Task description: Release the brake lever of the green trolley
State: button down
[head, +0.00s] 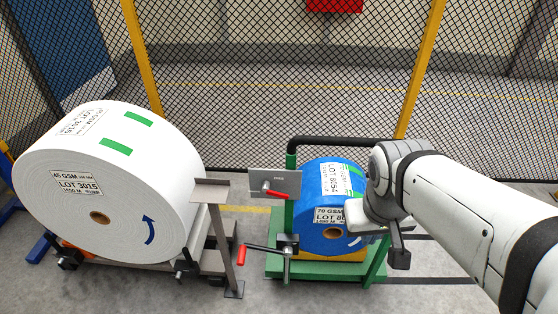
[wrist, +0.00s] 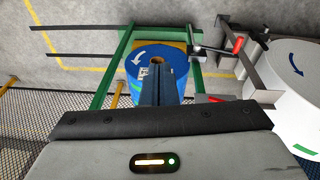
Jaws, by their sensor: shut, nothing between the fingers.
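The green trolley (head: 375,262) stands right of centre in the head view and carries a blue roll (head: 318,205); its frame (wrist: 123,52) also shows in the wrist view. A red-gripped lever (head: 272,189) is on a grey plate at its left post, and a second lever with a red grip (head: 242,254) reaches left from a black block lower on that post. I cannot tell which is the brake lever. The second grip (wrist: 239,44) also shows in the wrist view. My gripper (head: 400,259) is shut and empty, at the right side of the trolley, apart from both levers. Its fingers (wrist: 157,68) overlap the blue roll in the wrist view.
A large white roll (head: 90,180) on a grey stand (head: 222,240) is close at the trolley's left. A mesh fence (head: 280,95) with yellow posts runs behind. A black rail (head: 340,141) tops the trolley's back. Open floor shows in front.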

jog(key=d+f+n+g+h+b, duration=0.1)
jog(key=d+f+n+h+b, duration=0.1)
jog(key=f+n+h+b, duration=0.3)
jog(key=d+f+g+b, duration=0.1)
jog(key=d+f+b, duration=0.25)
jog(key=f, duration=0.35)
jog(key=w+f+n+t+h+b, duration=0.3)
jog(key=w+f+n+h+b, duration=0.35)
jog(key=b, duration=0.25)
jog(key=w+a+f+n+t+y+b, duration=0.35)
jog(key=a+n+t, duration=0.25)
jog(key=a, duration=0.2)
jog(key=w+a+f+n+t+y+b, duration=0.35)
jog(key=a+n+t+b, duration=0.2)
jog(key=a, duration=0.35)
jog(key=w+a+f+n+t+y+b, duration=0.35)
jog(key=a+f+n+t, duration=0.2)
jog(key=a+n, duration=0.2)
jog(key=w+d+r, duration=0.1)
jog(key=w+r, duration=0.6)
jog(key=w, duration=0.2)
jog(key=shift+d+r+h, duration=0.15)
jog(key=shift+d+h, duration=0.1)
jog(key=shift+h, duration=0.15)
